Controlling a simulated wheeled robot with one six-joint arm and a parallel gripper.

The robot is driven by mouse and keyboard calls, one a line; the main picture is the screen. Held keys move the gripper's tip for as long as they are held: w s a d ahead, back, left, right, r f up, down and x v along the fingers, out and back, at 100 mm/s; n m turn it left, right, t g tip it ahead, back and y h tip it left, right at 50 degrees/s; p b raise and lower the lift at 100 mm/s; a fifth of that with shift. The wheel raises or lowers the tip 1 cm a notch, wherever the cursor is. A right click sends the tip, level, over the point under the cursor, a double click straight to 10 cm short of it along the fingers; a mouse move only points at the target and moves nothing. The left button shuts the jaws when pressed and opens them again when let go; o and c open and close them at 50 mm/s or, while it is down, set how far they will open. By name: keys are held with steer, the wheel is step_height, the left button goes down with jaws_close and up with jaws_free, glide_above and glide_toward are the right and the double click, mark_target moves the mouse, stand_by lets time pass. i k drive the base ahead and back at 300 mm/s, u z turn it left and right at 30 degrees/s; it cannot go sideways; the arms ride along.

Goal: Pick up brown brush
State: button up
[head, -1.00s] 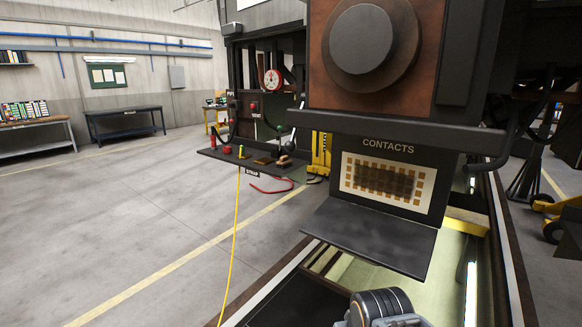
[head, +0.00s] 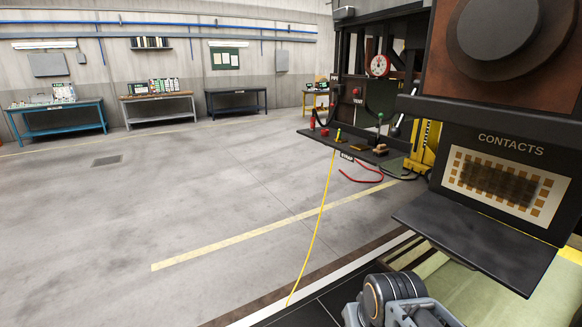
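A small brown object (head: 381,149), possibly the brown brush, sits near the right end of a narrow dark shelf (head: 350,155) on the railcar's side. It is too small to tell its bristles or exact shape. A flat tan-brown piece (head: 358,145) lies to its left on the same shelf. Part of my arm shows at the bottom of the head view, well short of the shelf. My gripper's fingertips are not in view.
A black CONTACTS panel (head: 505,150) with a protruding dark ledge (head: 475,235) stands at the right, nearer than the shelf. A yellow cable (head: 318,225) hangs from the shelf. Open floor (head: 150,220) lies left. Benches (head: 160,108) line the back wall.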

mark_target(381, 150)
steer(key=u, duration=0.5)
steer(key=i, duration=3.3)
steer(key=z, duration=0.85)
